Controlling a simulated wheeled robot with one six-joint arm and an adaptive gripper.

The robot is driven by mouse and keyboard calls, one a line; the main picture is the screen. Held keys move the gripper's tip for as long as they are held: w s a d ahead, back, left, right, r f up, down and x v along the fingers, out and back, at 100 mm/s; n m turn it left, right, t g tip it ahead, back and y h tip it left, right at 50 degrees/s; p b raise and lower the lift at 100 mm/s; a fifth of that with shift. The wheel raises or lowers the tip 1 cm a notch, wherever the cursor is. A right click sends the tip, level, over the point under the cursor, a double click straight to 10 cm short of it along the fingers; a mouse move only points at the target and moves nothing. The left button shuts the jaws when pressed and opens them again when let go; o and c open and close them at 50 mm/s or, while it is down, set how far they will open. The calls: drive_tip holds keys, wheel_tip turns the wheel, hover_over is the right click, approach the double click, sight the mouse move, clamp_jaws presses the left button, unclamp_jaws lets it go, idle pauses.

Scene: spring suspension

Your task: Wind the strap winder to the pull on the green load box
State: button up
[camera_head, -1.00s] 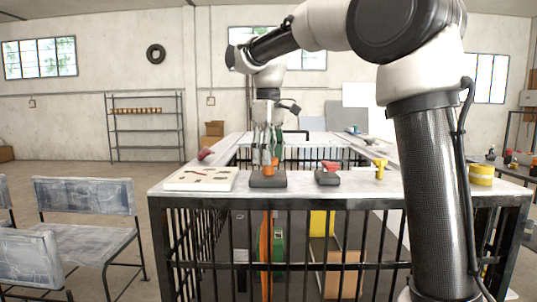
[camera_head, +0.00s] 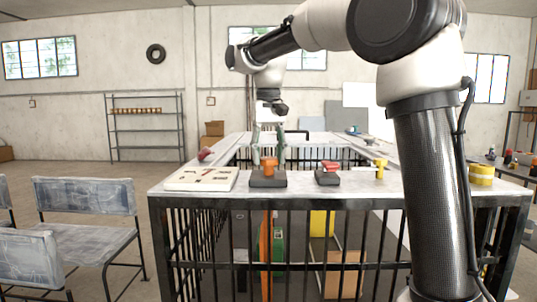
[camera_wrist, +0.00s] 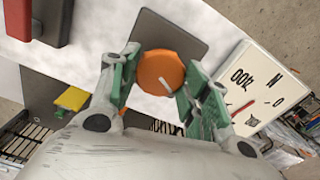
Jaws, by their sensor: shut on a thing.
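The strap winder's orange knob (camera_head: 269,167) stands on a dark grey base (camera_head: 268,180) at the table's front edge. In the wrist view the knob (camera_wrist: 160,72) is an orange many-sided cap with a pale mark pointing down right. My gripper (camera_head: 269,160) is upright over the winder, its green-padded fingers on either side of the knob and shut on it. A green box (camera_head: 279,240) shows partly behind the bars below. A white dial board (camera_head: 202,178) lies left of the winder; in the wrist view the board (camera_wrist: 262,88) has dark marks and a red pointer.
A second dark block (camera_head: 327,178) with a red handle (camera_head: 330,166) is right of the winder. A yellow fitting (camera_head: 380,167) and a yellow roll (camera_head: 481,175) sit farther right. Black bars (camera_head: 340,245) enclose the space below. Chairs (camera_head: 85,215) stand at the left.

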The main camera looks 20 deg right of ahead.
sight(269, 158)
drive_tip(key=shift+m, duration=0.6)
drive_tip(key=o, duration=1)
wheel_tip(269, 158, up, 12)
